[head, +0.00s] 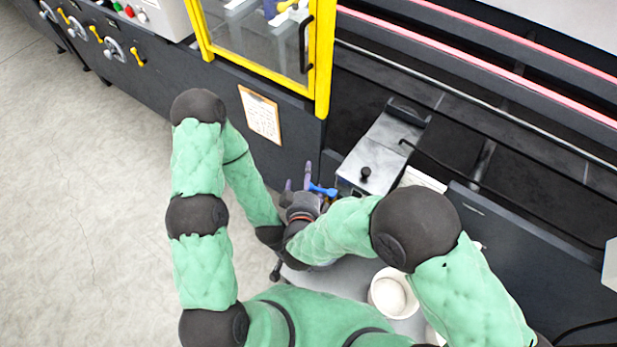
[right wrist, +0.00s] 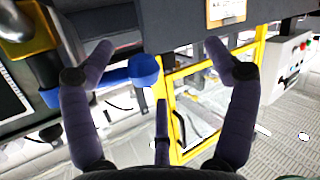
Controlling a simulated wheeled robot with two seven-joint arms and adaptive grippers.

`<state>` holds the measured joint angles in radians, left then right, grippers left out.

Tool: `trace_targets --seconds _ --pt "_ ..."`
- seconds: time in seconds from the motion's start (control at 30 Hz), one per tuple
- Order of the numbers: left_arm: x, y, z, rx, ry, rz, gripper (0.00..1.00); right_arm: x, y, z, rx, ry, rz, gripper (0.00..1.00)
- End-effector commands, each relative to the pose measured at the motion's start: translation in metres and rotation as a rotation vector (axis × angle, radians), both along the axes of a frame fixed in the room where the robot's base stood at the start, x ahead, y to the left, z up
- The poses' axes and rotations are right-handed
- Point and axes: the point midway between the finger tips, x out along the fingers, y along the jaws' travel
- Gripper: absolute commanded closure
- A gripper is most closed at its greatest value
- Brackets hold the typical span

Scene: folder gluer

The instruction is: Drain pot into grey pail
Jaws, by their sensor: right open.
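The pot (head: 371,151) is a metal box with a flat lid and a black knob, set into the machine's side. A blue lever handle (head: 322,190) sticks out at its lower left. My right gripper (head: 297,182) is open beside this handle. In the right wrist view, the blue handle (right wrist: 143,71) reaches in from the left past the left finger, its rounded end lying between the open fingers (right wrist: 158,52). A brass-coloured fitting (right wrist: 27,30) shows at upper left. My left arm folds down behind my right forearm, and its gripper is hidden. I cannot make out a grey pail.
A cream tub (head: 393,293) stands on a grey surface (head: 340,280) close to my body. A yellow-framed guard door (head: 325,60) and a clipboard (head: 261,114) are left of the pot. A black cable (head: 450,165) runs right of it. The floor at left is clear.

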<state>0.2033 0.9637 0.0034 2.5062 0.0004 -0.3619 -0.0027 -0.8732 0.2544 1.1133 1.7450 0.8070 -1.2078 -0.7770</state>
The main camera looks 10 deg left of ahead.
Motion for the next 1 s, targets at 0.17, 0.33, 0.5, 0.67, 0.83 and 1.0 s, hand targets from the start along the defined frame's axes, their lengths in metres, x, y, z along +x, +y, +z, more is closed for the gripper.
trace_targets --seconds 0.17,0.33,0.5,0.67,0.83,1.0 --pt "0.003 0.0 0.003 0.001 -0.006 0.001 0.41 0.025 -0.009 0.102 0.067 -0.321 -0.102 0.39" --pt "0.004 0.0 0.003 0.002 -0.008 0.002 0.41 0.002 0.006 0.014 0.006 -0.013 0.01 0.41" --pt "0.003 0.0 0.006 0.001 -0.006 0.001 0.41 -0.003 0.004 0.014 0.006 -0.013 0.011 0.49" --pt "0.004 0.0 0.009 0.001 -0.007 0.001 0.41 -0.012 0.0 0.014 0.008 -0.012 0.012 0.49" --pt "0.006 0.001 0.013 0.003 -0.013 0.002 0.41 -0.021 -0.004 0.014 0.009 -0.012 0.01 0.49" --pt "0.004 0.0 0.016 0.002 -0.008 0.002 0.41 -0.031 -0.008 0.013 0.009 -0.01 0.008 0.49"
